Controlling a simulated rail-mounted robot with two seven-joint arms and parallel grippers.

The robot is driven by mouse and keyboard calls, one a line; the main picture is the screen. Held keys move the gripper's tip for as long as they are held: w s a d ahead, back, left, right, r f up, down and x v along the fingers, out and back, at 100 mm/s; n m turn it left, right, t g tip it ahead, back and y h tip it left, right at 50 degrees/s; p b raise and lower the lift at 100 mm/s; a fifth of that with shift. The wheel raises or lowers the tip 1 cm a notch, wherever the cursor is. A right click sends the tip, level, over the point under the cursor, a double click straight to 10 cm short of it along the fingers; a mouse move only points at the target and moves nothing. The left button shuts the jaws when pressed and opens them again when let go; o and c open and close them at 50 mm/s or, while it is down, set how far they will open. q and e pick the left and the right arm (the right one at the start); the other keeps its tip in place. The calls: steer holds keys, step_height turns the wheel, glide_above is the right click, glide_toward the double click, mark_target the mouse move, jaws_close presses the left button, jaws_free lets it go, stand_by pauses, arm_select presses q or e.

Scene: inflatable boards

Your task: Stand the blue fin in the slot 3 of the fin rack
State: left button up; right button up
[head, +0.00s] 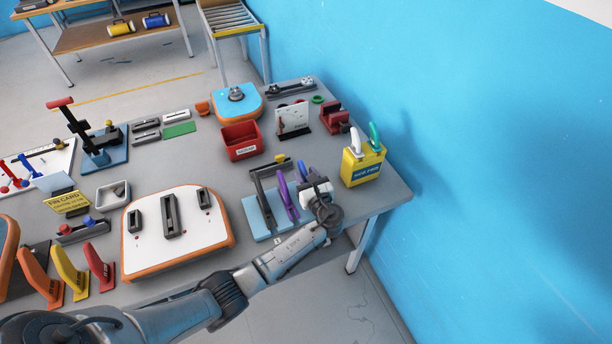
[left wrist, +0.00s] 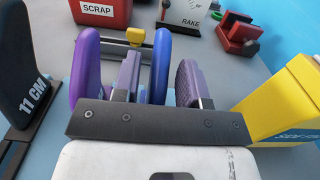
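The blue fin (head: 302,169) stands upright beside the purple fin (head: 287,200) at the fin rack, whose light blue base (head: 258,223) shows in the head view. My left gripper (head: 316,186) is at the rack's right side. In the left wrist view, the blue fin (left wrist: 161,62) is between the two fingers of my left gripper (left wrist: 158,80), with a visible gap to each finger. The purple fin (left wrist: 86,65) is outside the left finger. The blue fin's foot and the slot numbers are hidden, so I cannot tell its slot. My right gripper is not in view.
A yellow box (head: 362,166) stands close to the right of my gripper. A black upright plate marked 11 CM (left wrist: 25,85) is at the left. A red scrap bin (head: 242,141) and a white RAKE board (head: 292,119) stand behind. A white board (head: 150,245) lies left.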

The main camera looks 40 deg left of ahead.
arm_select(q)
steer(key=shift+o, duration=0.4)
steer(key=shift+s+d, duration=0.15)
steer(key=shift+d, duration=0.15)
steer(key=p+v, duration=0.1)
steer(key=v, duration=1.2)
